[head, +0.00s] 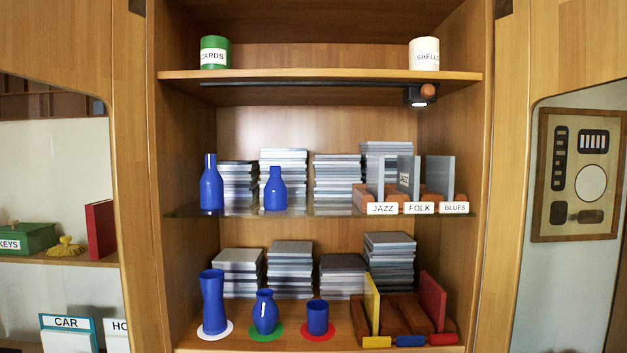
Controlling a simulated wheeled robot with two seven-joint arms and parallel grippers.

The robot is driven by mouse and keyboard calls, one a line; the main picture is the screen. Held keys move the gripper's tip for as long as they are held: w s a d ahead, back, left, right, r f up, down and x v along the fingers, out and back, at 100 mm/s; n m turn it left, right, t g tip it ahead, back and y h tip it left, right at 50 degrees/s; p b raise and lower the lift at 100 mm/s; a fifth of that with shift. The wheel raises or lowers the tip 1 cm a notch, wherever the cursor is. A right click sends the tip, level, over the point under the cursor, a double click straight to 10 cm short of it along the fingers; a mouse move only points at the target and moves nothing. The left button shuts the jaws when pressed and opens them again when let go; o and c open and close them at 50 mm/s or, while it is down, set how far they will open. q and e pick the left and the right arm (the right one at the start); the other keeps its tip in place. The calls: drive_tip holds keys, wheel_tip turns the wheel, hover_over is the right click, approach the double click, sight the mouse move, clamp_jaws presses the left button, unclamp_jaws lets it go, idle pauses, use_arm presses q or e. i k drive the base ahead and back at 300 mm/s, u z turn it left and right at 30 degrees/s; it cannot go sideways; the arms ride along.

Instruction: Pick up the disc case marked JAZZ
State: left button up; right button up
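On the middle glass shelf (300,213), at the right, a reddish-brown wooden rack (361,199) holds several upright grey disc cases. The middle case (413,172) carries a small white label with sideways text that seems to read JAZZ. It stands angled, behind the gap between the front tags JAZZ (382,209) and FOLK (419,208); I cannot tell its exact slot. A plain grey case (375,176) stands to its left above the JAZZ tag. Another grey case (441,177) stands to its right near the BLUES tag (454,208). Neither gripper is in view.
Blue bottles (211,185) and stacks of cases (284,172) fill the shelf's left and middle. The upper shelf (320,75) hangs above, with a small lamp (420,95) under it. Below stand blue vases (213,300) and a rack with yellow and red boards (433,300).

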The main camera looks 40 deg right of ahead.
sight(409, 167)
drive_tip(key=u, duration=1.2)
drive_tip(key=k, duration=2.2)
drive_tip(key=z, duration=2.75)
drive_tip(key=i, duration=0.35)
